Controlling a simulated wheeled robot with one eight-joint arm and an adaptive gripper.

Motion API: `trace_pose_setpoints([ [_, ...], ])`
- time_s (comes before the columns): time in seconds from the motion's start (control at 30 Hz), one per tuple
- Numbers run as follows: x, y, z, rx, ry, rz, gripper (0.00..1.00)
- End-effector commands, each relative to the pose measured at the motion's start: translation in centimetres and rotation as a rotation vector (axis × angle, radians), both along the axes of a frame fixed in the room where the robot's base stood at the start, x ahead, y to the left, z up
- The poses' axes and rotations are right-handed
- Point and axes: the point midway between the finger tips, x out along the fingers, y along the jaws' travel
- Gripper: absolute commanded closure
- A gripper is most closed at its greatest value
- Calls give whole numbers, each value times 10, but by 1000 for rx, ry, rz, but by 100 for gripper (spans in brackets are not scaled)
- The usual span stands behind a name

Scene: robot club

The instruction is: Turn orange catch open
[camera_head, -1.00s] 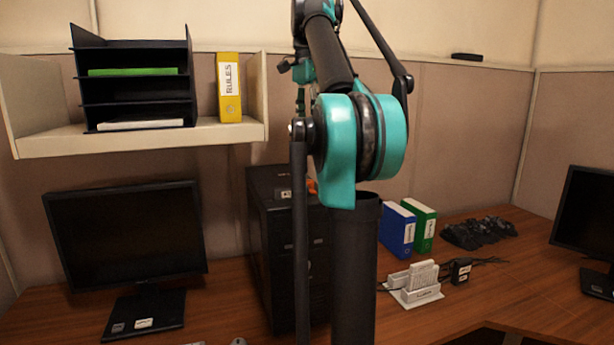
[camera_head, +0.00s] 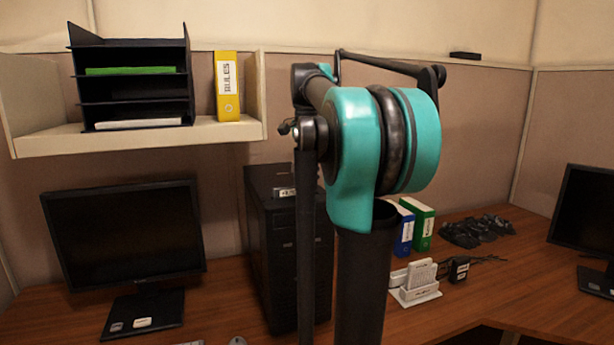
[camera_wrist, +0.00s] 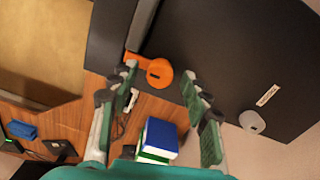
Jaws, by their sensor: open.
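The orange catch (camera_wrist: 158,74) shows in the wrist view as a round disc with a small dark slot and an arm reaching left. It sits at the edge of a dark panel (camera_wrist: 225,45), which looks like the side of the black computer tower (camera_head: 283,245). My gripper (camera_wrist: 161,72) is open, with one finger on each side of the disc and visible gaps between. I cannot tell how far the fingertips are from the panel. In the head view my arm hides the catch and my gripper.
A pale round knob (camera_wrist: 252,121) and a label lie on the panel. Blue and green binders (camera_head: 423,226) and a white dock (camera_head: 415,285) stand on the desk right of my arm. A monitor (camera_head: 125,235) stands left of the tower, below a shelf (camera_head: 150,138).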

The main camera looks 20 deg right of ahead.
Motion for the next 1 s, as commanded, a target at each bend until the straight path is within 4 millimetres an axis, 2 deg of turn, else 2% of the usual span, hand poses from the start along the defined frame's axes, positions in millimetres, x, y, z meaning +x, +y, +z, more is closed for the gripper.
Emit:
trace_pose_setpoints([
  [0.3, 0, 0, -2, 0, 0, 0, 53],
  [0.7, 0, 0, -2, 0, 0, 0, 100],
  [1.0, 0, 0, -2, 0, 0, 36, 100],
])
